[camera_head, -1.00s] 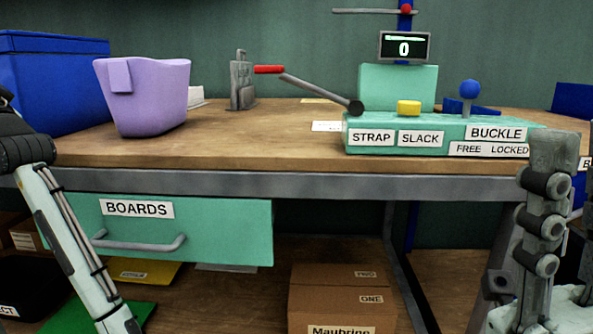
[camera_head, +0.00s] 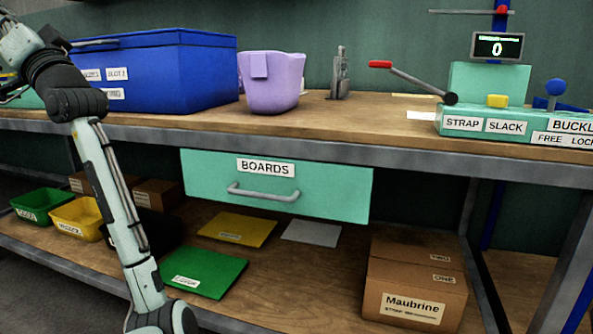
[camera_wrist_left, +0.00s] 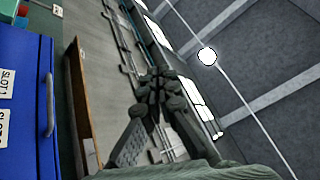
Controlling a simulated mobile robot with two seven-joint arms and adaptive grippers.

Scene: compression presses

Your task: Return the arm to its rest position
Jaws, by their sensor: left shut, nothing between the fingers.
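My left arm (camera_head: 115,200) rises from the lower left in the head view and bends at a dark elbow joint in front of the blue box. Its gripper is outside the head view. In the left wrist view my left gripper (camera_wrist_left: 155,90) is shut and empty, with the ceiling and a wall behind it. The blue box (camera_wrist_left: 25,110) stands at the left of that view, apart from the fingers. My right gripper is in neither current view.
The workbench (camera_head: 380,150) carries a blue box (camera_head: 190,75), a purple bin (camera_head: 272,85) and the teal strap press (camera_head: 480,122). A BOARDS drawer (camera_head: 330,190) hangs below. The lower shelf holds a Maubrine carton (camera_head: 410,290), a green bin (camera_head: 40,203) and a yellow bin (camera_head: 78,218).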

